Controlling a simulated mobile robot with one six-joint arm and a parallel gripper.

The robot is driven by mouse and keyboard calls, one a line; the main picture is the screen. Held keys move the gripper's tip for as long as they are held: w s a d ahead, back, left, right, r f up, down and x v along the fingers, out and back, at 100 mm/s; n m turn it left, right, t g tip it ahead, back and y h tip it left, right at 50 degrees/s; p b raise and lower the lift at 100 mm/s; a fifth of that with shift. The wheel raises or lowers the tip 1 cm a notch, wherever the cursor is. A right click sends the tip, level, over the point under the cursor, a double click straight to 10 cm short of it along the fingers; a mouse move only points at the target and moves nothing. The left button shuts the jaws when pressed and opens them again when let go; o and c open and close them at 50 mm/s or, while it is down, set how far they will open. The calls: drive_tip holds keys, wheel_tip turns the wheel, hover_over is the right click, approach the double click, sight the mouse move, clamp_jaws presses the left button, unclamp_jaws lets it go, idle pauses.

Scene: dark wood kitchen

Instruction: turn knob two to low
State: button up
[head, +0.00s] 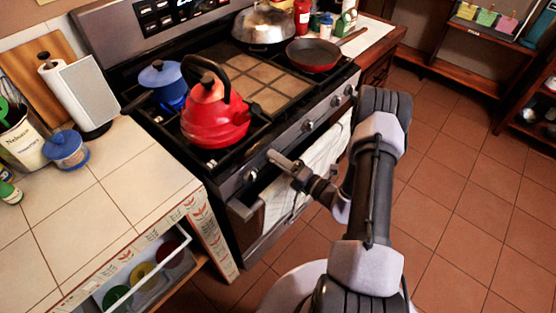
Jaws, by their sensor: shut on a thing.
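The stove (230,200) has a row of metal knobs along its sloping front edge. My gripper (275,159) is at the front panel, shut on a knob there, the second from the left by its place in the row. My gripper mostly hides that knob, and its pointer setting cannot be read. The leftmost knob (250,176) is just left of my gripper, apart from it.
A red kettle (215,115) and a blue pot (160,76) stand on the left burners. A red pan (313,57) and a lidded pot (263,26) are at the right. A towel (318,170) hangs from the oven handle below my gripper. An open drawer (150,275) juts out at lower left.

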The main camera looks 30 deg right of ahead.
drive_tip(key=shift+n+b, duration=1.9)
drive_tip(key=shift+n, duration=5)
drive_tip(key=o, duration=1.4)
drive_tip(key=shift+c, duration=0.2)
drive_tip(key=shift+s, duration=0.1)
drive_tip(key=p+v, duration=0.4)
drive_tip(key=v, duration=1.3)
